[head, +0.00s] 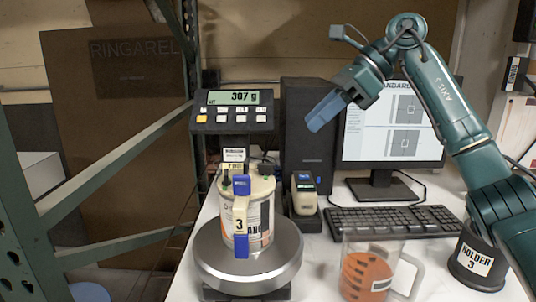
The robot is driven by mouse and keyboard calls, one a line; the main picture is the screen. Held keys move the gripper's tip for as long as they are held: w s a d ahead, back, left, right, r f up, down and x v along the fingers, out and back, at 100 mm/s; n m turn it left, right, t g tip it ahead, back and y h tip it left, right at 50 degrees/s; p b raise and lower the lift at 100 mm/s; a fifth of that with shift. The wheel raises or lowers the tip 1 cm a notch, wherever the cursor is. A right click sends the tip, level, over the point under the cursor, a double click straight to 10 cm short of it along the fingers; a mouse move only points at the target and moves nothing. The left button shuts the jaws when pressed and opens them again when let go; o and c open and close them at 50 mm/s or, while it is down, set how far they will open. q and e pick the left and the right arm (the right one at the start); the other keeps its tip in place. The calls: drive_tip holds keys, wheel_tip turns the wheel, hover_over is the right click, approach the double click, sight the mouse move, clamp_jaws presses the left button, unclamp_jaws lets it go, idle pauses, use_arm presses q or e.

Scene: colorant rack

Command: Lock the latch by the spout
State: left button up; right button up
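A white paint can (262,213) labelled 3 stands upright on the round pan of a scale (215,262) in the head view. A blue part (242,185) sits at the top of the can and another blue part (241,246) is low on its front. Small dark parts stand on the lid; I cannot tell which is the spout or how the latch by it sits. My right gripper (323,113), with a blue fingertip, is in the air above and right of the can, apart from it. Its fingers overlap, so their gap is hidden. My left gripper is out of view.
The scale display (233,97) reads 307 g. Behind are a black speaker-like box (305,105), a small device (304,193), a monitor (392,138) and keyboard (394,220). A green metal frame (30,215) is left.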

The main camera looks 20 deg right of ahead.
sight(268, 163)
drive_tip(key=x, duration=1.2)
drive_tip(key=shift+s+p, duration=0.15)
drive_tip(key=shift+p, duration=0.15)
drive_tip(key=shift+f, duration=0.1)
drive_tip(key=shift+c, duration=0.4)
clamp_jaws()
